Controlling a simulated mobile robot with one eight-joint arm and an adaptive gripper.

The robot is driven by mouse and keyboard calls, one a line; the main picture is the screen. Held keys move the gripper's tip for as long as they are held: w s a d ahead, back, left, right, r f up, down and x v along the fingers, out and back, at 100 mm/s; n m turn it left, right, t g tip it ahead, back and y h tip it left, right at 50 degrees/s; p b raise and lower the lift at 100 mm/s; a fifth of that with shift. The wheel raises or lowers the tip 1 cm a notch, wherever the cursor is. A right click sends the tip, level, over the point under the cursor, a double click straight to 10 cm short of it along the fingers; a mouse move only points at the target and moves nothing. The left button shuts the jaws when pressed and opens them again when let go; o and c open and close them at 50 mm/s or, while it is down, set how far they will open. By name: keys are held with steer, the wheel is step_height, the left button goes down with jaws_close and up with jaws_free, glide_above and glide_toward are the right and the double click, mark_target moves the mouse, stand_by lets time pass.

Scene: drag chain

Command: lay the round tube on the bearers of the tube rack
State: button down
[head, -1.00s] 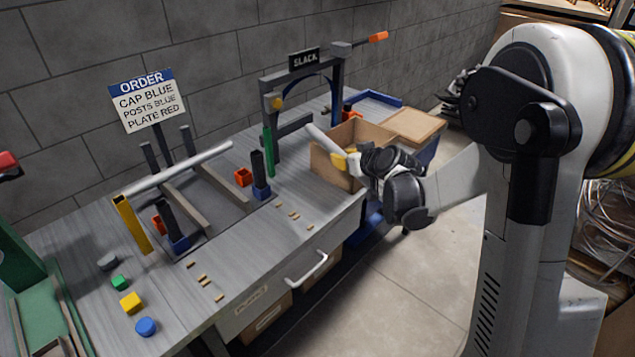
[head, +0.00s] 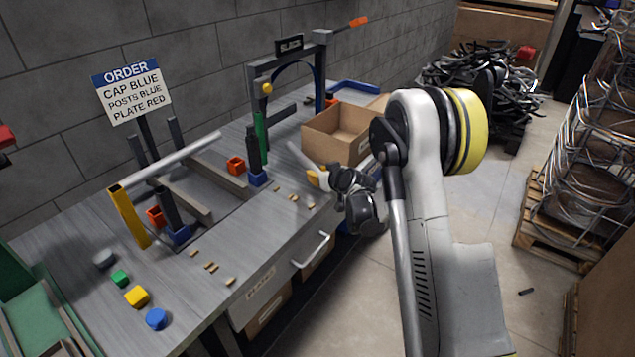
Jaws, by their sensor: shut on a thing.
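My gripper (head: 316,178), with yellow fingertips, is shut on a pale round tube (head: 301,158). The tube's visible part points up and to the left, and its other end is hidden by my gripper. My gripper is to the right of the tube rack, near the table's front edge and before the cardboard box. The rack has dark uprights (head: 176,132) and low grey bearers (head: 222,180) at the left of the table. Another long pale tube (head: 172,162) slants across the rack, its near end by the top of a yellow square post (head: 130,218). I cannot tell what it rests on.
An open cardboard box (head: 318,145) stands just behind my gripper. Small tan pegs (head: 230,281) and coloured blocks (head: 137,296) lie along the front.

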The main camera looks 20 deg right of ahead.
step_height(320, 180, down, 2)
steer(key=shift+f+b, duration=0.15)
steer(key=shift+b, duration=0.2)
steer(key=c, duration=1.2)
jaws_free()
steer(key=shift+c, duration=0.2)
